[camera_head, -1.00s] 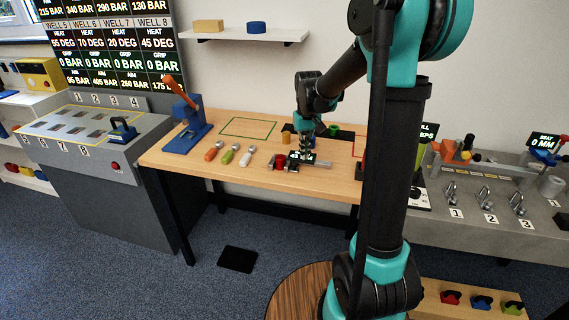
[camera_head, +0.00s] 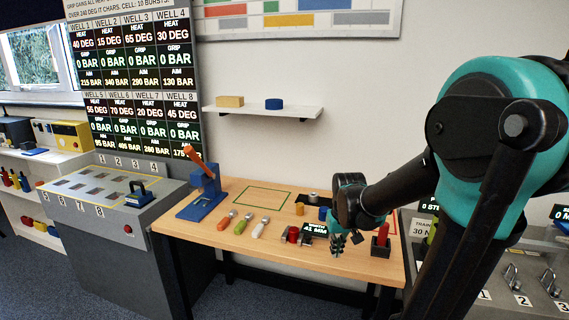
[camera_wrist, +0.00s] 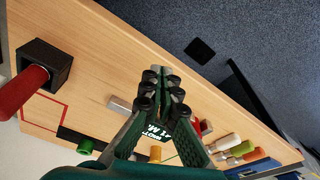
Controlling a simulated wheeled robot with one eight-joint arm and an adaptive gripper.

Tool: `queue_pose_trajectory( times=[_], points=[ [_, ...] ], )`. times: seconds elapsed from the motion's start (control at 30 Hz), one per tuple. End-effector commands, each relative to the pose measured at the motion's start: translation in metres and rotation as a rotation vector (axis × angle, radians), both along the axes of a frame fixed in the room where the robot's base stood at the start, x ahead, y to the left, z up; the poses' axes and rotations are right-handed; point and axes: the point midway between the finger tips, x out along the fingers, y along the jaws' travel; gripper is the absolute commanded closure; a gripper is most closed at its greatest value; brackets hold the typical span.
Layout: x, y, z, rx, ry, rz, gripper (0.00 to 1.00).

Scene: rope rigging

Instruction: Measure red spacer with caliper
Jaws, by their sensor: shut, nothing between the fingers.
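The caliper (camera_head: 305,238) lies on the wooden table with its display (camera_head: 315,229) reading 41 MM. The red spacer (camera_head: 293,234) stands at the caliper's left end, by its grey jaws; whether both jaws touch it I cannot tell. My gripper (camera_head: 338,246) is just right of the caliper, above the table's front part, pointing down and empty. In the wrist view my gripper (camera_wrist: 161,72) has its fingertips together. Its fingers partly hide the caliper's display (camera_wrist: 154,130); part of the red spacer (camera_wrist: 206,127) shows right of them.
A red post in a dark block (camera_head: 381,245) stands right of my gripper. A yellow cylinder (camera_head: 299,209) and a blue cylinder (camera_head: 323,213) stand behind the caliper. Several coloured-handled tools (camera_head: 243,223) lie left. The green-outlined area (camera_head: 262,197) is clear.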

Motion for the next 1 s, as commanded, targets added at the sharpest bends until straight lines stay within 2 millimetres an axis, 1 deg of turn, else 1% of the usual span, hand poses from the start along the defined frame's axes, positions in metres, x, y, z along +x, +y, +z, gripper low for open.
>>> queue_pose_trajectory(
  times=[0.03,0.1,0.2,0.3,0.4,0.53,1.0],
  points=[
    [-0.021,-0.006,-0.007,0.003,-0.027,-0.018,1.00],
    [-0.046,-0.012,-0.017,0.007,-0.065,-0.039,1.00],
    [-0.075,-0.019,-0.031,0.012,-0.114,-0.067,1.00],
    [-0.097,-0.023,-0.043,0.016,-0.151,-0.087,1.00],
    [-0.111,-0.025,-0.051,0.018,-0.176,-0.100,1.00],
    [-0.118,-0.027,-0.055,0.018,-0.188,-0.107,1.00],
    [-0.118,-0.026,-0.055,0.018,-0.188,-0.107,1.00]
  ],
)
